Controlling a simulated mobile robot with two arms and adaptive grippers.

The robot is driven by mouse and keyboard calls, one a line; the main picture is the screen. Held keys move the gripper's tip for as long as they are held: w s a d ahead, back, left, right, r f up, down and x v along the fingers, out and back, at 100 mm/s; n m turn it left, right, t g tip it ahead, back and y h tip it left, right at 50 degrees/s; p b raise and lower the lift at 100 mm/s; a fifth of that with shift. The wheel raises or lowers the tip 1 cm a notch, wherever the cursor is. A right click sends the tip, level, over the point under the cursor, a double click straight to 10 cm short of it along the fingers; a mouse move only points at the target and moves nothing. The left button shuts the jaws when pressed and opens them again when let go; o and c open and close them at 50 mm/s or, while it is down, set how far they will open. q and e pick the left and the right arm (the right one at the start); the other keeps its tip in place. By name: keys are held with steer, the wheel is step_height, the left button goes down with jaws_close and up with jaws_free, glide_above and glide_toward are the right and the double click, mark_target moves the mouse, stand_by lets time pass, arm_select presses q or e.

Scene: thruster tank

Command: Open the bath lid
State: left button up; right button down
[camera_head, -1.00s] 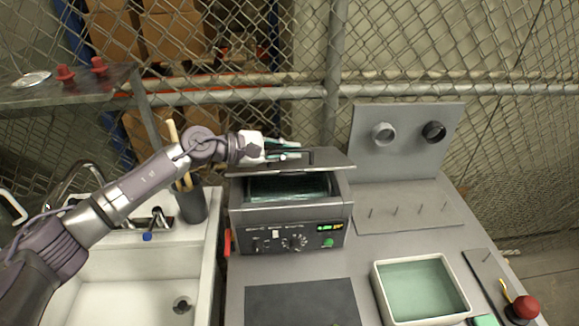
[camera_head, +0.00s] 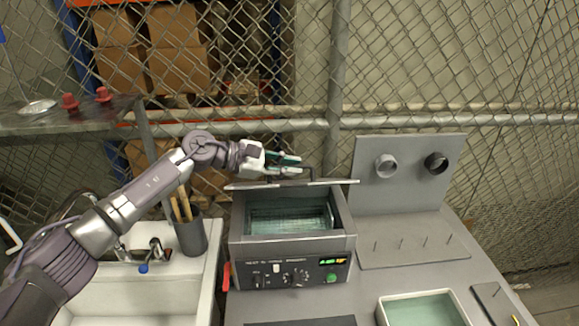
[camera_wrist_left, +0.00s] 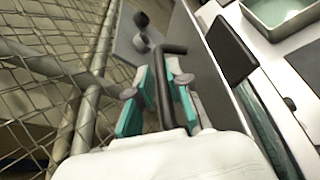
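The grey bath (camera_head: 292,247) stands on the counter, with its basin open to view. Its lid (camera_head: 300,184) is raised at the rear and shows nearly edge-on in the head view; in the wrist view its grey panel (camera_wrist_left: 205,75) lies right of the fingers. My left gripper (camera_head: 287,164) is behind and above the lid. In the left wrist view, the dark lid handle (camera_wrist_left: 158,90) runs between its teal fingers (camera_wrist_left: 160,98), which appear closed around it. The exact finger contact is partly hidden. My right gripper is not in view.
A sink (camera_head: 130,300) and a dark holder with wooden-handled tools (camera_head: 191,237) are left of the bath. A grey panel with two round fittings (camera_head: 405,185), a pegged plate (camera_head: 415,252) and a white-rimmed tray (camera_head: 383,312) are right. Chain-link fence stands close behind.

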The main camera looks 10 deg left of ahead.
arm_select(q)
steer(key=shift+a, duration=0.1)
steer(key=v, duration=1.1)
steer(key=shift+s+a+r, duration=0.1)
steer(key=shift+s+a, duration=0.15)
steer(key=shift+a, duration=0.05)
